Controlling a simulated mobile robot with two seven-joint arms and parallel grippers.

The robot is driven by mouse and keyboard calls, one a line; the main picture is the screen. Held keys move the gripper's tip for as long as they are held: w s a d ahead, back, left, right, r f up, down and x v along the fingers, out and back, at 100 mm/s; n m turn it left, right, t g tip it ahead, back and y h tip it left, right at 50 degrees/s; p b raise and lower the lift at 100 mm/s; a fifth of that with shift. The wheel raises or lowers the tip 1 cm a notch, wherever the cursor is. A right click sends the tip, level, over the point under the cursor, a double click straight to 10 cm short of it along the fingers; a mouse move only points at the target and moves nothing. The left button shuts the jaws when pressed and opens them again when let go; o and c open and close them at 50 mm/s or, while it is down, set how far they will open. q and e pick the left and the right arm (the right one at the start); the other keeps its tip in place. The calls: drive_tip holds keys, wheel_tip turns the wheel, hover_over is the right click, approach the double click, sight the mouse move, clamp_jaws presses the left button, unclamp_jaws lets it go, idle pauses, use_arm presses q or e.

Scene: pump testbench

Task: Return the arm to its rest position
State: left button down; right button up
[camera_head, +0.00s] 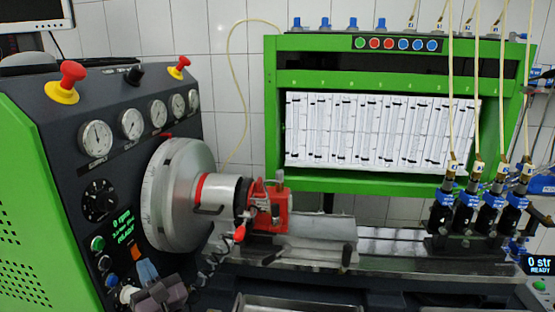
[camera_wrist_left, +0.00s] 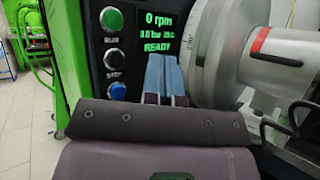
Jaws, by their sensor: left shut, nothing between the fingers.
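My left gripper (camera_head: 146,268) is at the lower left of the head view, in front of the dark control panel. Its two blue fingers (camera_wrist_left: 164,75) are pressed together and empty in the left wrist view. They point up towards the panel, just right of the stop button (camera_wrist_left: 115,60) and below the small display (camera_wrist_left: 158,32). I cannot tell whether the fingertips touch the panel. The display reads 0 rpm and READY. My right gripper is not in view.
The green run button (camera_head: 97,243) and a blue button (camera_wrist_left: 117,91) are left of the fingers. The large silver disc (camera_head: 176,195) and red clamp (camera_head: 268,208) stand to the right. Injectors (camera_head: 468,210) sit on the rail farther right. Clear floor (camera_wrist_left: 25,135) shows at left.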

use_arm(q)
drive_tip(key=w+d+f+n+h, duration=0.3)
drive_tip(key=d+f+n+h, duration=0.1)
drive_tip(key=f+n+h, duration=0.65)
drive_tip(key=s+a+f+n+g+h, duration=0.1)
drive_tip(key=s+f+n+g+h, duration=0.1)
drive_tip(key=s+f+n, duration=0.6)
drive_tip(key=s+a+f+n+g+h, duration=0.1)
drive_tip(key=s+f+n+h, duration=0.3)
drive_tip(key=s+f+n, duration=0.4)
drive_tip(key=s+g, duration=0.1)
drive_tip(key=s, duration=0.5)
drive_tip(key=shift+s+f, duration=0.2)
drive_tip(key=shift+s, duration=0.1)
